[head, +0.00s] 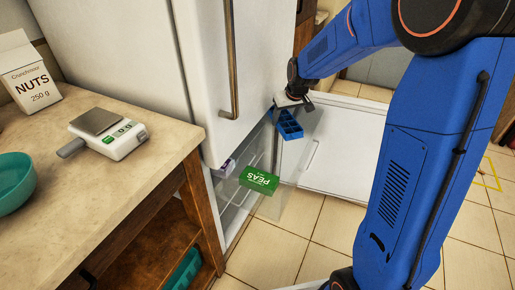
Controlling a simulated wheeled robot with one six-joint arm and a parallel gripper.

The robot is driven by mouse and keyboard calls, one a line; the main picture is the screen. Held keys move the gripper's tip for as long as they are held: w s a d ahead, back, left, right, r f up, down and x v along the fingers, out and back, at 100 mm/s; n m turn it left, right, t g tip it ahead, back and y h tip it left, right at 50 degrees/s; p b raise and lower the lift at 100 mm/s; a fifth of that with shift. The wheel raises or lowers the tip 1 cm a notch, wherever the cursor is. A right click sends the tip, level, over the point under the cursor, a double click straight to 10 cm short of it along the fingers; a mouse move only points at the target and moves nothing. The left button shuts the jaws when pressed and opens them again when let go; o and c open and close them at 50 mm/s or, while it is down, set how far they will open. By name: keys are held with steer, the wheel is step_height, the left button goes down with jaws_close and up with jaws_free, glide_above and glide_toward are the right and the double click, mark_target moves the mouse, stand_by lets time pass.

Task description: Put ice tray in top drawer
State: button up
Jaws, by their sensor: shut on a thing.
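The blue ice tray (289,124) with square compartments is held at the tip of my gripper (284,106), which is shut on its far end. The tray hangs above and behind the peas box, over the clear-fronted top drawer (272,198) of the freezer. The drawer is pulled out below the fridge door. A green peas box (260,180) lies in it, and a white and purple box (225,168) sits at its left inner side. My gripper's fingers are small in view and partly hidden by the wrist.
The freezer door (340,150) stands open at the right. The closed fridge door (225,70) with a long handle is above left. A counter (150,165) at left holds a scale (108,132), a nuts box (30,75) and a teal bowl (14,182). Tiled floor lies in front.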

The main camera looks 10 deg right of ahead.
step_height(320, 180, down, 14)
steer(key=shift+r, duration=0.15)
steer(key=shift+w+a+f, duration=0.25)
steer(key=shift+w+a, duration=0.35)
steer(key=shift+a, duration=0.2)
steer(key=shift+w+a+f, duration=0.25)
steer(key=shift+w+a, duration=0.35)
steer(key=shift+a, duration=0.15)
steer(key=shift+f, duration=0.1)
steer(key=shift+f, duration=0.1)
steer(key=o, duration=1.4)
